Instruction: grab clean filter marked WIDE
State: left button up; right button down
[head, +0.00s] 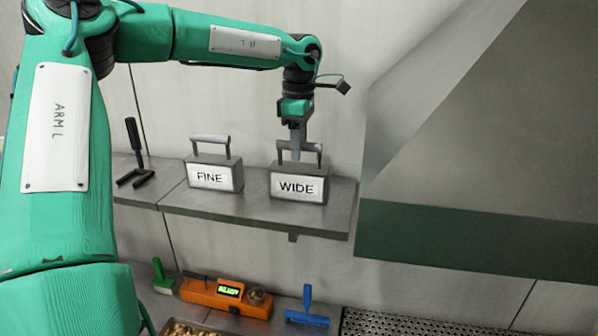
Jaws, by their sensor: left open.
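The filter marked WIDE (297,187) is a grey block with a white label and a handle on top. It stands upright on the right part of a grey wall shelf (250,210). My left gripper (296,154) points down at its handle, with the fingertips at handle height. The gripper is open, and I cannot tell whether the fingers touch the handle or straddle it. The filter marked FINE (213,178) stands to its left on the same shelf, with its handle free. My right gripper is not in view.
A black fork-shaped tool (134,160) is at the shelf's left. Below are a green brush (162,280), an orange device (225,296) with a lit display, a blue tool (307,312) and a perforated plate (400,325). A large grey-green housing (480,170) stands close right of the shelf.

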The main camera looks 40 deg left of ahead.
pick_arm(q)
jog(key=shift+f, duration=0.35)
jog(key=shift+c, duration=0.4)
jog(key=shift+s+d+r, duration=0.1)
jog(key=c, duration=0.4)
grip_shut()
